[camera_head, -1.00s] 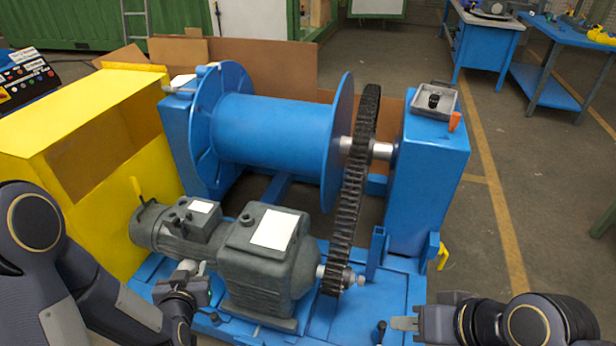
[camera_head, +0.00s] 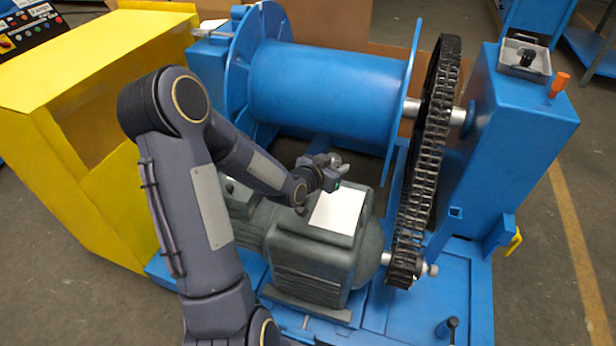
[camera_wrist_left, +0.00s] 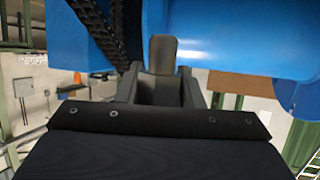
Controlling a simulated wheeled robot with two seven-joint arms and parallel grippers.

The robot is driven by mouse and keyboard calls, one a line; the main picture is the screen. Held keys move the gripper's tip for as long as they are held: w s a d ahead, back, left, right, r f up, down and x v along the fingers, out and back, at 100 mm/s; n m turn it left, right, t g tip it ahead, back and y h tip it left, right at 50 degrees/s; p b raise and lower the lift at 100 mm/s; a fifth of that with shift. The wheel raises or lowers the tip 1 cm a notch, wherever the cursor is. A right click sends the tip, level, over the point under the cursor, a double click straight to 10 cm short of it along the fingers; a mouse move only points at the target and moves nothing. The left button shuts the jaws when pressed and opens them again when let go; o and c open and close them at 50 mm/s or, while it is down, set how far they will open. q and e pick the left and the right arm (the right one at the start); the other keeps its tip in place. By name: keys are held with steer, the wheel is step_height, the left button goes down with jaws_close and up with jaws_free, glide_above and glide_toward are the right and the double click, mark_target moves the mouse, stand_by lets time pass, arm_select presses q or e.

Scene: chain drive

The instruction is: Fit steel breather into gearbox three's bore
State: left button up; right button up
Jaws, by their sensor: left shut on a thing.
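The dark grey gearbox (camera_head: 310,270) stands on the blue base in the head view, with a white plate (camera_head: 338,212) on its top. My left gripper (camera_head: 334,160) is above the gearbox's top, near the far edge of the white plate. It is shut on a small light grey piece, which I take to be the steel breather; its shape is mostly hidden. In the left wrist view a grey rounded tab (camera_wrist_left: 162,54) shows between the dark finger parts. The bore is hidden behind my left arm. My right gripper is out of view.
The blue drum (camera_head: 322,92) is just behind my left gripper. The black chain (camera_head: 425,165) and its sprockets stand to the right of the gearbox. A blue pedestal (camera_head: 520,140) with a small grey tray (camera_head: 524,58) is farther right. A yellow housing (camera_head: 80,110) is at left.

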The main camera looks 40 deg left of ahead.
arm_select(q)
steer(key=s+a+f+b, duration=0.1)
steer(key=a+f+b, duration=0.1)
steer(key=a, duration=0.7)
steer(key=shift+f+n+y+b, duration=0.2)
steer(key=shift+n+y+b, duration=0.15)
steer(key=shift+b, duration=0.2)
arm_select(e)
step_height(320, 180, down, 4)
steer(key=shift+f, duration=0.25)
arm_select(q)
steer(key=shift+s, duration=0.2)
step_height(320, 180, down, 6)
steer(key=b, duration=0.5)
steer(key=shift+s+d, duration=0.1)
steer(key=shift+s, duration=0.05)
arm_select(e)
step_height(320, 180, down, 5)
arm_select(q)
steer(key=shift+f+b, duration=1.65)
steer(key=shift+f, duration=0.25)
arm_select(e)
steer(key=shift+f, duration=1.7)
arm_select(q)
steer(key=o, duration=1.1)
